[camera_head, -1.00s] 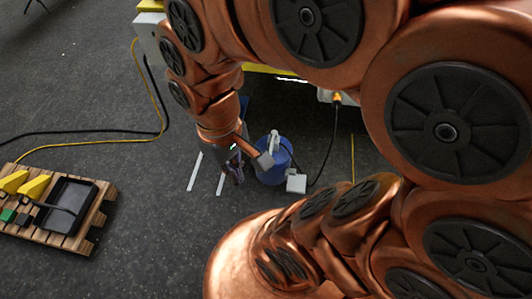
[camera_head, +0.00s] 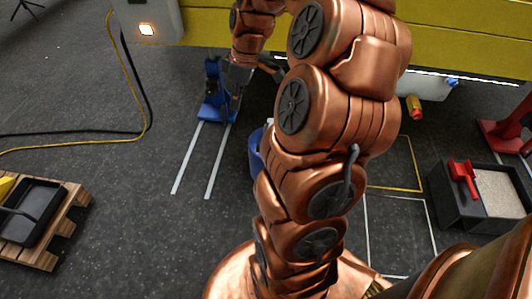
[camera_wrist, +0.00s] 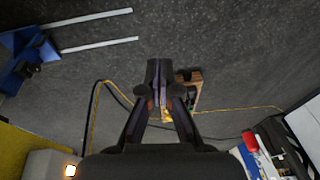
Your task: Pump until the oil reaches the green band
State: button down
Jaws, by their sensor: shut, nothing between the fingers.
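A blue drum (camera_head: 256,152) stands on the floor, mostly hidden behind my arm in the head view; any pump on its top is hidden. My gripper (camera_head: 236,98) is beyond it, beside a blue stand-like device (camera_head: 211,100) near the yellow beam. In the wrist view my gripper (camera_wrist: 157,72) has its fingers together and holds nothing. The blue device also shows at the left edge of the wrist view (camera_wrist: 18,58), apart from the fingers. No oil level or green band is visible.
A yellow beam (camera_head: 460,50) spans the back. A wooden pallet with a black tray (camera_head: 30,205) lies left. A dark bin (camera_head: 455,205) with a red scoop (camera_head: 463,178) stands right, near a red stand (camera_head: 503,137). A yellow hose (camera_head: 127,80) crosses the floor at left.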

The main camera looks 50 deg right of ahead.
jog(key=s+d+f+t+b, duration=0.1)
jog(key=d+f+b, duration=0.6)
jog(key=d+f, duration=0.6)
jog(key=shift+d+f+n, duration=0.2)
jog(key=shift+d+n, duration=0.1)
jog(key=shift+d, duration=0.7)
jog(key=b+x, duration=0.1)
jog(key=x, duration=0.3)
jog(key=b+x, duration=0.1)
jog(key=x, duration=0.3)
jog(key=b+x, duration=0.2)
jog(key=x, duration=0.2)
jog(key=shift+s+d+f, duration=0.2)
jog(key=shift+s+d, duration=0.05)
jog(key=shift+s, duration=0.05)
jog(key=shift+b+x, duration=0.35)
jog(key=shift+x, duration=0.5)
jog(key=shift+s, duration=0.2)
jog(key=shift+s+f, duration=0.1)
jog(key=shift+f, duration=0.1)
